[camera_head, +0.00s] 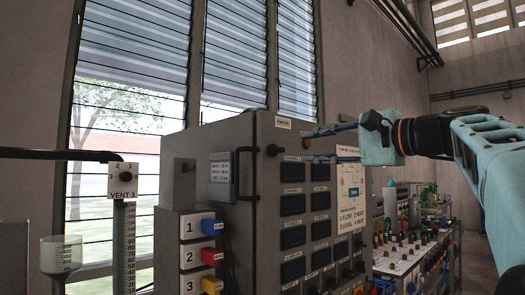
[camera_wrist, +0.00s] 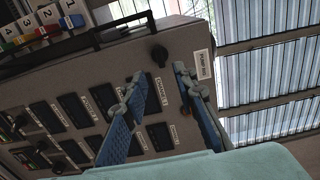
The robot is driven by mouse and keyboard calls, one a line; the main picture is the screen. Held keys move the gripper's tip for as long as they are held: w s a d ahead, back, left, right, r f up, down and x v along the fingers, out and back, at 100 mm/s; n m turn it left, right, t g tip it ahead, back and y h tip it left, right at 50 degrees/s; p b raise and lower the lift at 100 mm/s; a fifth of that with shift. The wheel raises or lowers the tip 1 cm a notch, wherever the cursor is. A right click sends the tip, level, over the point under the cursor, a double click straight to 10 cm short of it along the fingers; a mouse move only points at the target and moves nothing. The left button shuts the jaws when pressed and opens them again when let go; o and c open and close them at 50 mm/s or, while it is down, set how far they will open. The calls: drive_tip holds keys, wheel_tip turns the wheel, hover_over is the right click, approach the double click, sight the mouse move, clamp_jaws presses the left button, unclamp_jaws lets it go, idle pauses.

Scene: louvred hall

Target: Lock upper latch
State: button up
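The grey cabinet (camera_head: 262,215) stands in front of the windows. A black knob (camera_head: 273,150) sits near the upper left edge of its front, below a small white label; it also shows in the wrist view (camera_wrist: 158,54). I cannot tell for sure whether this knob is the upper latch. My gripper (camera_head: 306,146) is open, its two blue fingers pointing left across the top of the cabinet front. In the wrist view its fingers (camera_wrist: 158,73) are spread and nothing is held between them. A small brown part (camera_wrist: 185,110) shows beside the right finger.
The panel carries several dark displays (camera_head: 293,205) and a white instruction sheet (camera_head: 351,195). A black handle (camera_head: 238,175) projects from the cabinet's side. Numbered blocks with blue, red (camera_head: 212,256) and yellow plugs stand left. A crowded bench (camera_head: 405,258) is at the right.

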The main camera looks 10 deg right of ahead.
sight(280, 149)
drive_tip(key=p+x, duration=0.2)
drive_tip(key=x, duration=0.6)
drive_tip(key=shift+w+a+r, duration=0.1)
drive_tip(key=shift+w+a, duration=0.5)
drive_tip(key=shift+w, duration=0.2)
clamp_jaws()
drive_tip(key=shift+p, duration=0.35)
